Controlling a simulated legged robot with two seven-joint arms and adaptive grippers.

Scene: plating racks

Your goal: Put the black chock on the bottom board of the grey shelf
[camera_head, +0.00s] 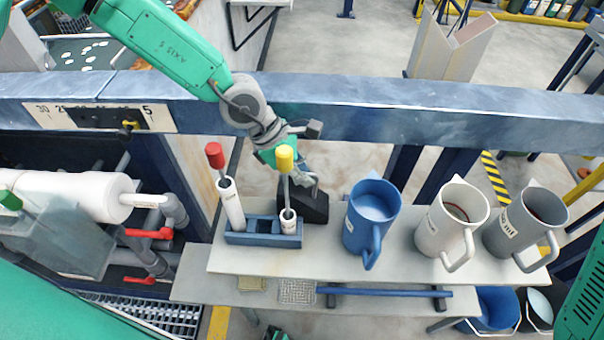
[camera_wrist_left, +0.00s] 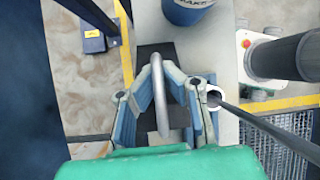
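The black chock (camera_head: 316,206) is at the far side of the grey shelf's top board (camera_head: 330,248), partly hidden behind a yellow-knobbed rod. In the left wrist view its dark body (camera_wrist_left: 150,50) shows behind a grey loop handle (camera_wrist_left: 160,105). My left gripper (camera_head: 300,180) is over the chock; in the left wrist view its fingers (camera_wrist_left: 159,73) stand either side of the handle. Whether they press on it is unclear. The shelf's bottom board (camera_head: 270,293) lies lower and nearer. My right gripper does not show.
A blue rack (camera_head: 240,238) holds red- and yellow-knobbed rods left of the chock. A blue jug (camera_head: 370,215), a white jug (camera_head: 445,225) and a grey jug (camera_head: 520,225) stand to the right. A blue beam (camera_head: 400,115) crosses behind. A blue bar (camera_head: 380,292) lies along the bottom board.

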